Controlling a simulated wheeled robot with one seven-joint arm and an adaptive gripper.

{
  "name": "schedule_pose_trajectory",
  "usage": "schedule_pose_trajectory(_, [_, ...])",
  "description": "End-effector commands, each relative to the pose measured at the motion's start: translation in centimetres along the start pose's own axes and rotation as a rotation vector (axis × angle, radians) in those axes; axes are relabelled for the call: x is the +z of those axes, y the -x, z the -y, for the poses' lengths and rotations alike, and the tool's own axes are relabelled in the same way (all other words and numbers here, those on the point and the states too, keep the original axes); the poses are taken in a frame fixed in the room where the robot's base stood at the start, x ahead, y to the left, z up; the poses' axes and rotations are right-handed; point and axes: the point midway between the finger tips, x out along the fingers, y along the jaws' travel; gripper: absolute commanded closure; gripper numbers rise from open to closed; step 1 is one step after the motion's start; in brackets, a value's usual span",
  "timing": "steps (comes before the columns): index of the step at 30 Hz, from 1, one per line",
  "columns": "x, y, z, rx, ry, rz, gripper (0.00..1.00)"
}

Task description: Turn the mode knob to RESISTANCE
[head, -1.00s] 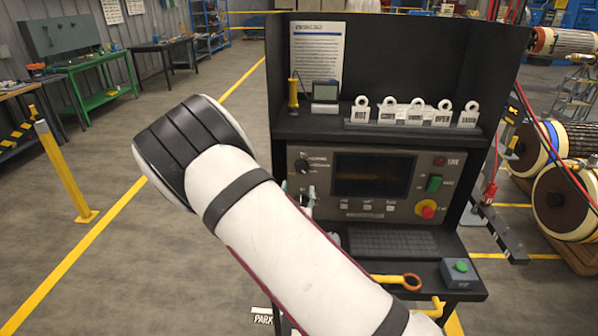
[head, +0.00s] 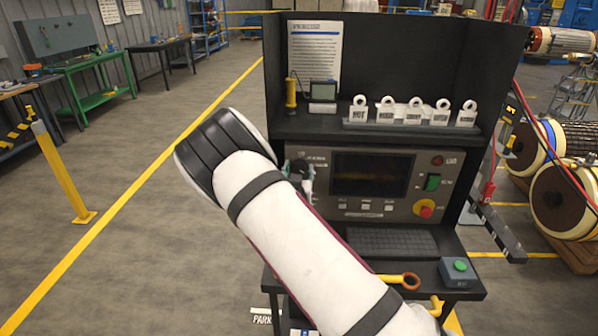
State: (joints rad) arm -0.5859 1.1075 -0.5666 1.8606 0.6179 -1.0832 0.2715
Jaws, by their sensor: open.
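The test console has a grey control panel (head: 352,208) with a dark screen (head: 372,174). A round black knob (head: 298,167) sits at the panel's upper left, with small marks around it that I cannot read. My gripper (head: 308,180) is at this knob, mostly hidden behind my white arm. One pale finger shows just right of the knob; the fingers look open. I cannot tell whether they touch the knob. The lower knob is hidden behind my arm and gripper. Which way the knob points is too small to tell.
A red-and-yellow stop button (head: 425,208) and a green switch (head: 433,182) are on the panel's right. A keyboard (head: 390,242) lies below. Tags (head: 413,112) stand on the shelf above. A box with a green button (head: 460,270) sits at the lower right.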

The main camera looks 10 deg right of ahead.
Motion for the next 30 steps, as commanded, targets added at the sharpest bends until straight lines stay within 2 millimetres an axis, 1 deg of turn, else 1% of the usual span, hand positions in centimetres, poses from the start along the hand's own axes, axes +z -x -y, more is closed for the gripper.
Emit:
schedule_pose_trajectory(1, [0.0, 0.01, -0.01, 0.0, 0.0, 0.0, 0.49])
schedule_pose_trajectory(2, [0.0, 0.01, -0.01, 0.0, 0.0, 0.0, 0.56])
schedule_pose_trajectory(3, [0.0, 0.02, -0.01, 0.0, 0.0, 0.0, 0.65])
schedule_pose_trajectory(5, [0.0, 0.02, -0.01, 0.0, 0.0, 0.0, 0.78])
schedule_pose_trajectory(6, [0.0, 0.03, -0.01, 0.0, 0.0, 0.0, 0.87])
schedule_pose_trajectory(7, [0.0, 0.02, -0.01, 0.0, 0.0, 0.0, 0.94])
schedule_pose_trajectory(8, [0.0, 0.03, -0.01, 0.0, 0.0, 0.0, 0.97])
schedule_pose_trajectory(14, [0.0, 0.03, 0.0, 0.0, 0.006, 0.0, 0.97])
schedule_pose_trajectory(20, [-0.01, 0.03, -0.01, 0.0, 0.058, 0.0, 0.97])
schedule_pose_trajectory(26, [-0.04, 0.02, -0.02, 0.0, 0.185, -0.001, 0.97])
schedule_pose_trajectory(30, [0.01, 0.04, 0.01, -0.001, 0.308, -0.001, 0.97])
